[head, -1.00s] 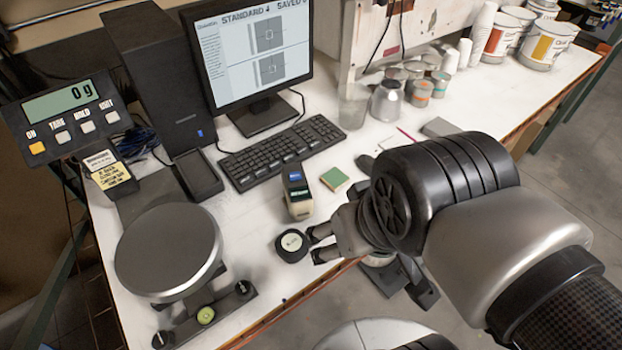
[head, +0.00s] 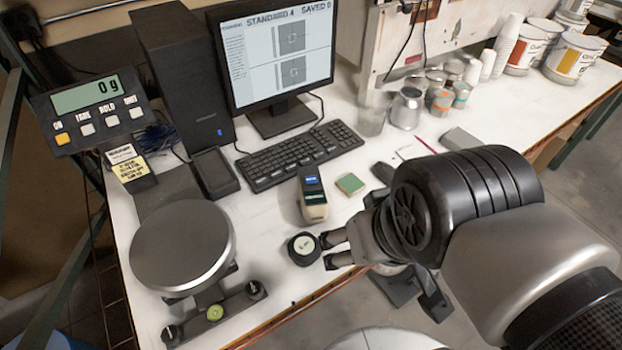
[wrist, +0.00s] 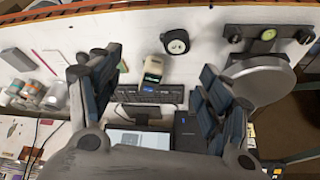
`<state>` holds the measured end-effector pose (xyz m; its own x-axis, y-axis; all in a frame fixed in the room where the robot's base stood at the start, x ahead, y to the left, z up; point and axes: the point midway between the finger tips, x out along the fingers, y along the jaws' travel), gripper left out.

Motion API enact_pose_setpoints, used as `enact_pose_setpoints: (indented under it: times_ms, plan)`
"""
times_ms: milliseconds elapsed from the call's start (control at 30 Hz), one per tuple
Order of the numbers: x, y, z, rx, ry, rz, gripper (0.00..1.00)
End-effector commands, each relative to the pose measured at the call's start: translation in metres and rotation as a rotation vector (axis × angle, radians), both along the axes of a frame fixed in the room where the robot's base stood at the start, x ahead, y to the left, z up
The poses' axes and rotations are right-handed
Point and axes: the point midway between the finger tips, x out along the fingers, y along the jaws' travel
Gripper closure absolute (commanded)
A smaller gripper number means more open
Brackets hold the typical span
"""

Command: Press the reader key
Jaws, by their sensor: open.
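The reader (head: 312,195) is a small cream and dark handheld device with a lit blue screen, standing on the white bench in front of the keyboard. It also shows in the wrist view (wrist: 153,70), between my fingers in the picture. I cannot make out its key clearly. My gripper (head: 336,249) is open and empty, its fingers pointing left in the head view. In the wrist view my gripper (wrist: 160,72) shows its two fingers spread wide. In the head view the fingertips appear close to the right of a round black puck (head: 303,249), in front of the reader.
A green square pad (head: 350,184) lies right of the reader. A scale with a round pan (head: 182,247) stands at left. The keyboard (head: 300,155) and monitor (head: 275,60) are behind. Cans (head: 438,98) and cups stand further right. The bench's front edge is near the gripper.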

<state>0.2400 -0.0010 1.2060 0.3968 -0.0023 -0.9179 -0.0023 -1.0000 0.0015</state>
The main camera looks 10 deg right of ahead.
Motion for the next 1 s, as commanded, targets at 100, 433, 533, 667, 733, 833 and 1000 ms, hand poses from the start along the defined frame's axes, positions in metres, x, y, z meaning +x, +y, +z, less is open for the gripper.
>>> enact_pose_setpoints:
  times_ms: [100,433,533,667,733,833,1000]
  plan:
    - [0.0000,0.0000,0.0000,0.000,0.000,0.000,0.29]
    - [0.0000,0.0000,0.0000,0.000,0.000,0.000,0.29]
    - [0.0000,0.0000,0.0000,0.000,0.000,0.000,0.36]
    - [0.0000,0.0000,0.0000,0.000,0.000,0.000,0.45]
    - [0.0000,0.0000,0.0000,0.000,0.000,0.000,0.49]
    - [0.0000,0.0000,0.0000,0.000,0.000,0.000,0.56]
    - [0.0000,0.0000,0.0000,0.000,0.000,0.000,0.67]
